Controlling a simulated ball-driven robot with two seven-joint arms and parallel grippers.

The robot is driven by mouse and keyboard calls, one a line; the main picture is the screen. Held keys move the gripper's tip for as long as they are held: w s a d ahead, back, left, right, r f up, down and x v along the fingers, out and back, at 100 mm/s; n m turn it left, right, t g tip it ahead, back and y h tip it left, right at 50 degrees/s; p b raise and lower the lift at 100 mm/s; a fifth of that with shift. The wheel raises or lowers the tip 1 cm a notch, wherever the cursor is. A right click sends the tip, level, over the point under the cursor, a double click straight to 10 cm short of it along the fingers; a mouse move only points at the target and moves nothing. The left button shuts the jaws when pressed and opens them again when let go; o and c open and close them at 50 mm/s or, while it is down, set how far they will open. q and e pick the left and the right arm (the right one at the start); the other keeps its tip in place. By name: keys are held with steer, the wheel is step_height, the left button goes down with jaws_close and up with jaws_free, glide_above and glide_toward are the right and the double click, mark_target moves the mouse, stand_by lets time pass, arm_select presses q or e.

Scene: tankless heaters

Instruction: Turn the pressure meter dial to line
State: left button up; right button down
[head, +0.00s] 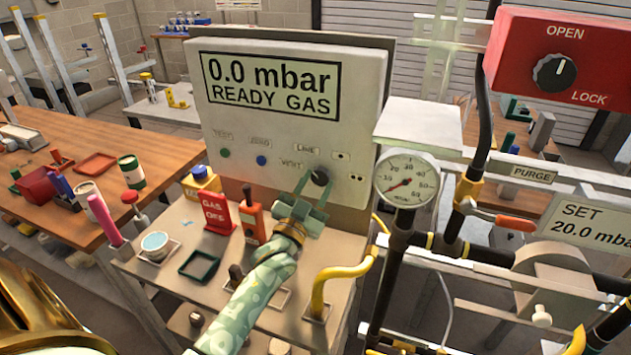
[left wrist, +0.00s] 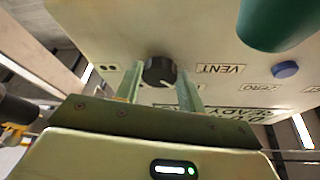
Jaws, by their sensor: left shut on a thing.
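The pressure meter (head: 270,110) is a pale box with a screen reading "0.0 mbar READY GAS". Its black dial (head: 320,177) sits low on the right of the front, with VENT to its left, LINE above left, and dot marks to the upper right. My left gripper (head: 312,188) is shut on the dial from the front. In the left wrist view the dial (left wrist: 159,71) lies between the two green fingers (left wrist: 160,88). Which label the dial points to cannot be told clearly. My right gripper is not in view.
A pressure gauge (head: 407,181) and pipes stand right of the meter. A red OPEN/LOCK box (head: 553,55) is at upper right. A red GAS OFF sign (head: 217,215) and an orange handheld tool (head: 251,217) stand close to my left forearm. A wooden bench (head: 85,165) is at left.

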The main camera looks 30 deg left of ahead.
arm_select(q)
steer(key=m+h+p, duration=0.1)
steer(key=m, duration=0.1)
steer(key=m+h+p, duration=0.1)
steer(key=m, duration=0.1)
steer(key=shift+a+r, duration=0.15)
steer(key=shift+r, duration=0.05)
steer(key=shift+m+g+h+p, duration=0.4)
steer(key=shift+m+h, duration=0.4)
steer(key=shift+m, duration=0.4)
steer(key=o, duration=1)
steer(key=shift+f, duration=0.1)
steer(key=v, duration=1.6)
steer(key=shift+s+f, duration=0.1)
steer(key=shift+s, duration=0.05)
